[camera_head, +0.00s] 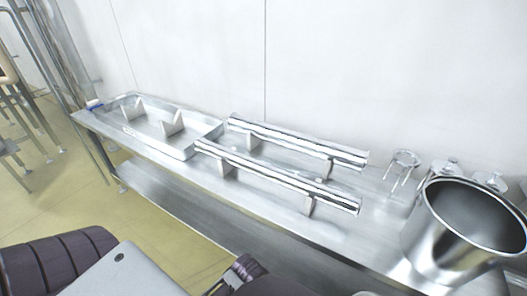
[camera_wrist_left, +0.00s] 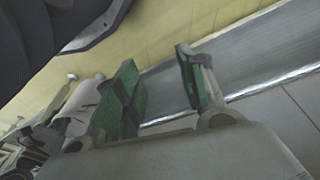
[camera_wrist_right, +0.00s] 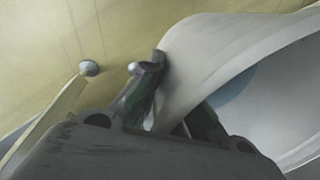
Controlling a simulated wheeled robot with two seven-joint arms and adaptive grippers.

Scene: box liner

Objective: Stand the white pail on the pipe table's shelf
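The white pail (camera_wrist_right: 200,60) shows large and close in the right wrist view, with its open mouth and a bluish patch inside at the right. My right gripper (camera_wrist_right: 172,95) has its fingers on either side of the pail's wall at the rim, one finger partly hidden, and looks shut on it. My left gripper (camera_wrist_left: 157,60) is open and empty, its green pads apart, with a steel surface beyond. The pipe table (camera_head: 375,205) carries two shiny pipes (camera_head: 290,183) on supports. Its lower shelf (camera_head: 175,200) shows bare at the left. Pail and grippers are not visible in the head view.
A metal tray (camera_head: 150,120) with upright dividers stands at the table's left end. A large steel pot (camera_head: 440,240) and several small stool-like metal pieces (camera_head: 403,165) stand at the right. A wall closes the back. Yellow floor (camera_head: 70,190) is open at left.

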